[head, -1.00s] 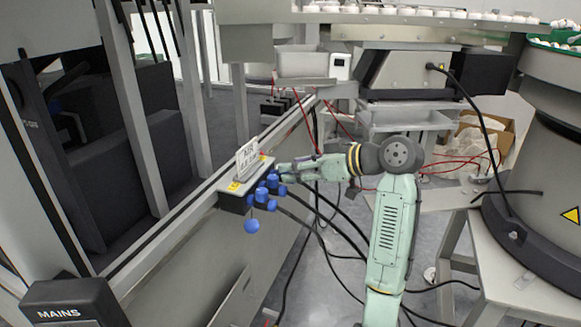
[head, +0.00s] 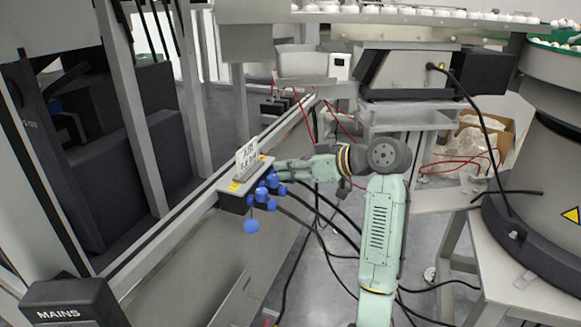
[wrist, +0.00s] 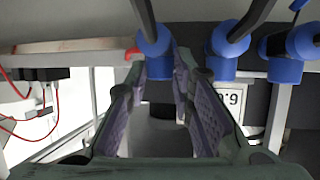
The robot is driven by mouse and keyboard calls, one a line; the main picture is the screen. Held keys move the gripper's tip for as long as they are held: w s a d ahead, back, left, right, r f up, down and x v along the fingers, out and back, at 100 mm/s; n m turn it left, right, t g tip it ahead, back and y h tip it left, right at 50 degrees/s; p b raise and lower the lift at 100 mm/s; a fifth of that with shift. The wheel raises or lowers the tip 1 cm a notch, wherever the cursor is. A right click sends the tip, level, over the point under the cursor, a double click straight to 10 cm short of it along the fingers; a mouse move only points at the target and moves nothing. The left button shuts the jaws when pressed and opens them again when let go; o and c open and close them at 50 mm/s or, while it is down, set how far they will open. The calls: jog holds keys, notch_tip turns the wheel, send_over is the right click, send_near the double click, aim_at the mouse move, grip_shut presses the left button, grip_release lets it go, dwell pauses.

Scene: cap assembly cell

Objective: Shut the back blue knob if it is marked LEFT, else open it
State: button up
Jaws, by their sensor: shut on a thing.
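A cluster of blue knobs (head: 261,195) sits on the front of a valve block on the frame rail in the head view. My gripper (head: 282,169) reaches in from the right at the far end of the cluster. In the wrist view, the back blue knob (wrist: 155,52) is the leftmost and lies between the two fingers of my gripper (wrist: 158,85), which are shut on it. The fingers hide part of its sides. A white sign plate (head: 246,158) stands on the block; its lettering is too small to read surely.
Two neighbouring blue knobs, a middle one (wrist: 228,52) and a right one (wrist: 293,52), are close to the right finger in the wrist view. Black hoses (head: 325,225) hang below the block. A box marked MAINS (head: 65,305) stands at the near left.

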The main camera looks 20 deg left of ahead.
grip_shut()
jog(key=shift+s+m+t+h, duration=0.15)
jog(key=shift+m+t+h, duration=0.15)
jog(key=shift+m+t, duration=0.55)
jog(key=o, duration=0.8)
grip_release()
